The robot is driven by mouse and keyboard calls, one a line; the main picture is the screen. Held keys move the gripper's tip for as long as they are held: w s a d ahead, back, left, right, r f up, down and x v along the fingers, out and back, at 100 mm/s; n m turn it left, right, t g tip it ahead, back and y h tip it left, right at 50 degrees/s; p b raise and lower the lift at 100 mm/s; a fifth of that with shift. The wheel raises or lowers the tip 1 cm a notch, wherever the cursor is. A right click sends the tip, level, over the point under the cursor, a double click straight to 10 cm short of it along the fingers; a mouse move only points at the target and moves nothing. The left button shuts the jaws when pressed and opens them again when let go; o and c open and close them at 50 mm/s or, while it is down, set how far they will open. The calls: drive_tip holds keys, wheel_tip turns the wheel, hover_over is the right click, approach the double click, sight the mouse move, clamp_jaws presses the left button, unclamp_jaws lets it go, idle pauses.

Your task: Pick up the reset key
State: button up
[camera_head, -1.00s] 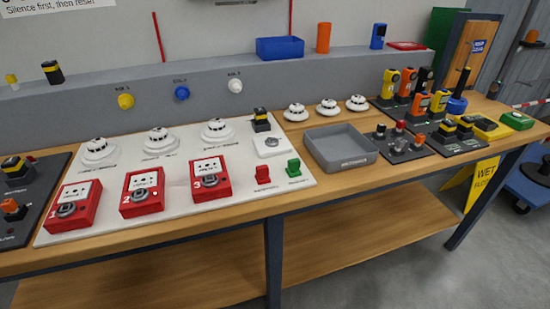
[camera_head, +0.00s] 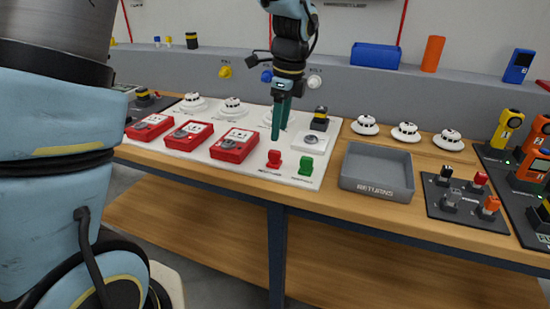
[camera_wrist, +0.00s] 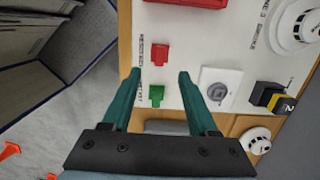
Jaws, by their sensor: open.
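A small red key-like piece (camera_head: 274,159) and a small green one (camera_head: 306,165) stand at the front right of the white board (camera_head: 250,175). Their labels are too small to read, so I cannot tell which is the reset key. My gripper (camera_head: 279,125) is above the board, behind and above the red piece, fingers pointing down. In the wrist view my gripper (camera_wrist: 160,75) is open and empty. The green piece (camera_wrist: 157,96) shows between its fingers, and the red piece (camera_wrist: 160,50) lies just beyond the fingertips. Both pieces look apart from the fingers.
Several red call points (camera_head: 233,145) line the board's front. A white square with a round knob (camera_head: 309,140) and a black-yellow block (camera_head: 320,118) stand behind the green piece. The grey returns tray (camera_head: 376,190) is to the right. White detectors (camera_head: 407,131) stand behind it.

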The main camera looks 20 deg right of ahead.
sight(275, 151)
wheel_tip(275, 151, down, 3)
drive_tip(key=shift+w+a, duration=0.1)
drive_tip(key=shift+w+a+f+p, duration=0.15)
drive_tip(key=shift+f+p, duration=0.25)
drive_tip(key=shift+f, duration=0.5)
drive_tip(key=shift+w+a+f+p, duration=0.15)
drive_tip(key=shift+f+p, duration=0.2)
drive_tip(key=shift+f, duration=0.5)
drive_tip(key=shift+w+a+f+p, duration=0.15)
drive_tip(key=shift+f+p, duration=0.25)
drive_tip(key=shift+f, duration=0.5)
drive_tip(key=shift+s, duration=0.1)
drive_tip(key=shift+c, duration=0.4)
clamp_jaws()
